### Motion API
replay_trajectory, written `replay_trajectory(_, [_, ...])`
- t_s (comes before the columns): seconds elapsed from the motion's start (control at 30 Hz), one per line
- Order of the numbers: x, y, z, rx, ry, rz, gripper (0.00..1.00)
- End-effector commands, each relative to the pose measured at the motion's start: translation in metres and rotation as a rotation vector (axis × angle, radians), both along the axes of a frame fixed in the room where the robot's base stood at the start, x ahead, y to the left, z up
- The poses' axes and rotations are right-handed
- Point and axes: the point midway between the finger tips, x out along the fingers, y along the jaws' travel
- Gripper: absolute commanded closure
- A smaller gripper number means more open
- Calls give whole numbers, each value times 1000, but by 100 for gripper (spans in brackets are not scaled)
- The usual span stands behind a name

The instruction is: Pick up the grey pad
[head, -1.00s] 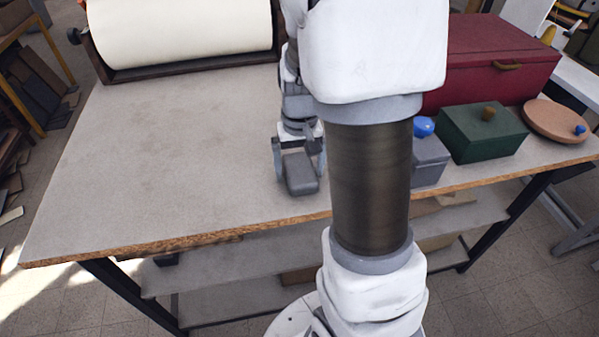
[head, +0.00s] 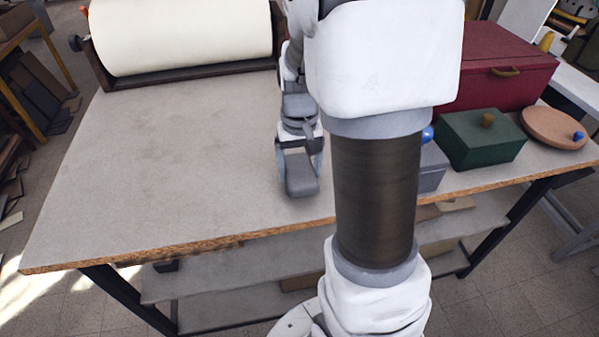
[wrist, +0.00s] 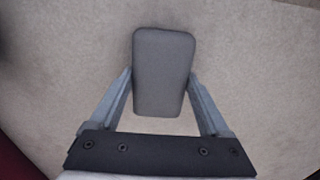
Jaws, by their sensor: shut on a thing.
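The grey pad (head: 300,176) is a small dark grey block with rounded corners near the front edge of the workbench. My gripper (head: 299,162) is shut on it, with one finger on each side. In the wrist view the pad (wrist: 164,72) sits between the two fingertips of my gripper (wrist: 162,82), its far end sticking out beyond them. In the head view I cannot tell for sure whether the pad touches the bench top or is slightly above it.
The workbench (head: 170,150) is clear to the left. A cream roll (head: 180,35) lies at the back. At the right stand a red box (head: 500,75), a green box (head: 480,140), a round tan lid (head: 553,127) and a grey box (head: 432,168), partly hidden by my arm.

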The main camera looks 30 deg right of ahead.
Motion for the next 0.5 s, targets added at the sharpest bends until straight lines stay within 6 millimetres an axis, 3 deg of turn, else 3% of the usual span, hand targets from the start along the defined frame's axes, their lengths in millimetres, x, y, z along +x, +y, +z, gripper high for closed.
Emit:
replay_trajectory(0.13, [-1, -3, 28, -1, -5, -3, 78])
replay_trajectory(0.5, [-39, -68, 69, -1, -3, -5, 78])
